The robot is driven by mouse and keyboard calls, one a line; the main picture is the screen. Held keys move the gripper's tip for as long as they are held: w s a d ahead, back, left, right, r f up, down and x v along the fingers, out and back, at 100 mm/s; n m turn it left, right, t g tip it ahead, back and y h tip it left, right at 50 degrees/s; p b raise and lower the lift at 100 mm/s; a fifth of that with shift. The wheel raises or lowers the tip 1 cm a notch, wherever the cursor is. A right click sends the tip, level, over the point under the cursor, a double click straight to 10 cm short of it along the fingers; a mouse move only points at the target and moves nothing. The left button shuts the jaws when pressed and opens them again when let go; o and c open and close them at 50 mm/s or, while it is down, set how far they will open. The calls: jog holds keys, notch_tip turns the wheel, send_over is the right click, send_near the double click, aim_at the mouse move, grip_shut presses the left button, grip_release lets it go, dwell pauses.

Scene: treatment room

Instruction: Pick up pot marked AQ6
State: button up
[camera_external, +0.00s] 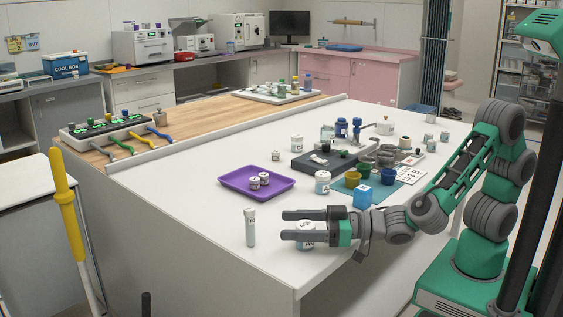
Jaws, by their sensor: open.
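My gripper (285,225) is open, its two dark fingers pointing left over the front of the white table. A white labelled pot (306,244) stands at the gripper, partly hidden by its fingers; I cannot tell whether it is between them or below them. Its label is too small and covered to read. Other labelled pots are a white one (322,183) behind the gripper, two small ones (255,183) on the purple tray (228,183), and one (297,143) farther back. I cannot read AQ6 on any of them.
A capped tube (250,227) stands upright just left of my fingertips. A blue box (362,197), a yellow cup (353,179) and a dark case (305,163) crowd the area behind my gripper. The table's front left is mostly clear.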

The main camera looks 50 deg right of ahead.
jog(key=shift+w+a, duration=0.15)
jog(key=c, duration=1.5)
jog(key=shift+o, duration=0.2)
